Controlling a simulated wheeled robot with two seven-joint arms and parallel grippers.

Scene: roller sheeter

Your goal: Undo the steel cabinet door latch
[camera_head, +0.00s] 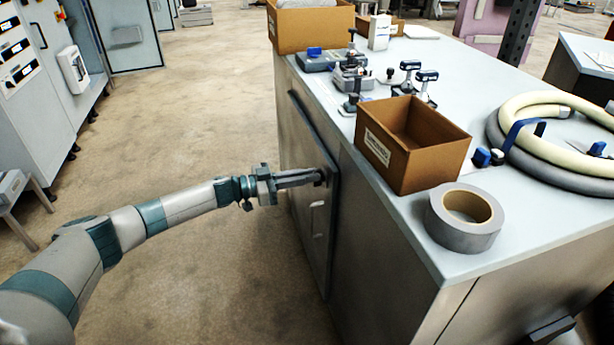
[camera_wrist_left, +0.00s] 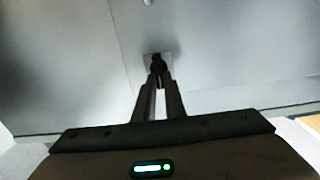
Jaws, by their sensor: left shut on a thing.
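The steel cabinet's door (camera_head: 309,190) is on the cabinet's left side in the head view and looks closed. A small dark latch (camera_wrist_left: 157,62) on a pale plate shows in the wrist view, between my fingertips. The fingers also show in the wrist view (camera_wrist_left: 158,80). The fingers hide most of the latch in the head view. A light handle (camera_head: 318,215) sits on the door below the gripper. My right gripper is not in view.
The cabinet top (camera_head: 450,230) holds an open cardboard box (camera_head: 415,150), a roll of grey tape (camera_head: 465,220), coiled hoses (camera_head: 560,110) and several small clamps and fittings. Bare floor (camera_head: 200,110) lies left of the cabinet. Grey electrical cabinets (camera_head: 30,90) stand at the far left.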

